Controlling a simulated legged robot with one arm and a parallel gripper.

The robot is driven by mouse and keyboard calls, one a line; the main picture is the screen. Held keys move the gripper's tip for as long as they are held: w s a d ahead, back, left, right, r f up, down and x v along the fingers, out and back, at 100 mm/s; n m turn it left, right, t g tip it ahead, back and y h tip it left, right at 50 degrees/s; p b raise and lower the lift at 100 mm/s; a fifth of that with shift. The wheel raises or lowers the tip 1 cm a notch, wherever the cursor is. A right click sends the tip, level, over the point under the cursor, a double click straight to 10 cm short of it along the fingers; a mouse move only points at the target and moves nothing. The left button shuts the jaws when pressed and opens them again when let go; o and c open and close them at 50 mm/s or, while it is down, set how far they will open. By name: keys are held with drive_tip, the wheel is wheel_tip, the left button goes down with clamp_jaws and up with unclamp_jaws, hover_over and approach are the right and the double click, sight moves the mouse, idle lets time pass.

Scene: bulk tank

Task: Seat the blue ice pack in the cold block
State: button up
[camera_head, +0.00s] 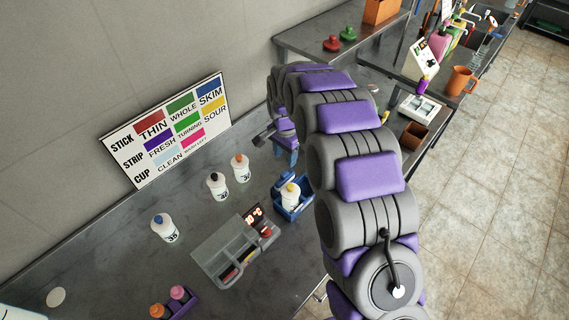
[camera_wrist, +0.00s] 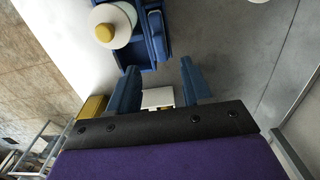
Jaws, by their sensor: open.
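The cold block (camera_head: 305,209) is a blue holder on the steel table, with a yellow-capped white bottle (camera_head: 291,196) in it. In the wrist view the block (camera_wrist: 128,52) is at the top, with the bottle (camera_wrist: 110,26) at its left. A blue piece that looks like the ice pack (camera_wrist: 158,36) is at the block's right side; I cannot tell how deep it sits. In the head view it seems to be the blue shape (camera_head: 282,180) beside the bottle. My gripper (camera_wrist: 160,78) is open and empty, its blue fingers apart from the block. In the head view my gripper (camera_head: 288,157) is just behind the block.
A grey compartment tray (camera_head: 215,250) with a red-digit display stands left of the block. Several white bottles (camera_head: 165,228) stand nearby. A colour-labelled sign (camera_head: 168,132) leans on the wall. A purple holder (camera_head: 180,303) is at the front left. Bare table lies around the bottles.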

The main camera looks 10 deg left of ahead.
drive_tip(key=s+d+r+n, duration=0.3)
drive_tip(key=s+d+r, duration=1.1)
drive_tip(key=d, duration=0.3)
drive_tip(key=s+d+n+g, duration=0.1)
drive_tip(key=s+d, duration=0.4)
drive_tip(key=s, duration=0.7)
drive_tip(key=s+d+r+n, duration=0.1)
drive_tip(key=s+d, duration=0.4)
drive_tip(key=s, duration=0.8)
drive_tip(key=shift+s+n+g, duration=0.2)
drive_tip(key=shift+n+g, duration=0.2)
drive_tip(key=shift+n, duration=0.2)
drive_tip(key=shift+a+r, duration=0.1)
wheel_tip(320, 180, down, 2)
drive_tip(key=shift+f+b, duration=0.15)
drive_tip(key=shift+b, duration=0.95)
